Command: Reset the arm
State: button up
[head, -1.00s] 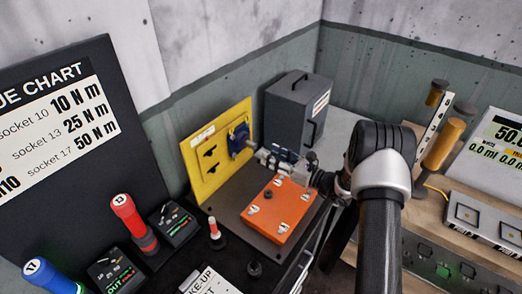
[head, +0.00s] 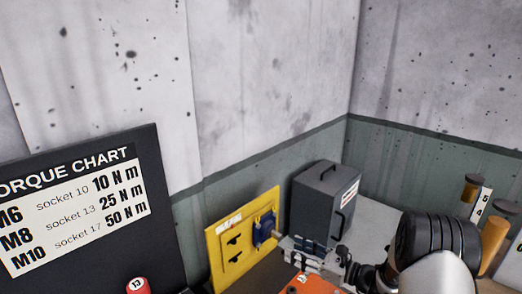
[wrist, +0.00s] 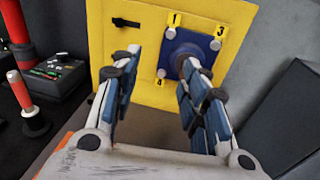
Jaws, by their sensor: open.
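My gripper (wrist: 158,95) is open in the wrist view, its two blue-padded fingers apart with nothing between them. It faces a yellow panel (wrist: 135,62) with a blue square fitting (wrist: 200,47) marked with numbers. In the head view my gripper (head: 300,248) is at the lower middle, in front of the yellow panel (head: 232,262) and its blue fitting (head: 264,229). My arm runs from there to the lower right. The gap between the fingertips and the panel is hard to judge.
A dark grey box (head: 322,205) with a handle stands right of the panel. An orange block (head: 302,286) shows at the bottom edge. A torque chart board (head: 75,205) and a red-topped tool (head: 138,286) are at left. Orange-handled items (head: 494,236) stand at right.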

jog(key=s+a+r+n+g+h, duration=0.1)
jog(key=s+a+r+n+g, duration=0.3)
jog(key=s, duration=0.3)
jog(key=s+a+r+n+g+h, duration=0.1)
jog(key=s+a+r+n+g, duration=0.2)
jog(key=s+n, duration=0.35)
jog(key=s+a+r+n+g+h, duration=0.2)
jog(key=s+a+r+n, duration=0.2)
jog(key=s+r, duration=0.25)
jog(key=s+d+n+t+h, duration=0.1)
jog(key=s+d+n+h, duration=0.4)
jog(key=s, duration=0.3)
jog(key=s+d+r+n+t+h, duration=0.1)
jog(key=s+d+n+h, duration=0.3)
jog(key=s, duration=0.5)
jog(key=shift+d+r+n+t+h+b, duration=0.35)
jog(key=shift+d+n+t, duration=0.25)
jog(key=shift+d+n, duration=0.6)
jog(key=shift+c, duration=0.6)
jog(key=shift+a, duration=0.15)
jog(key=shift+c, duration=0.3)
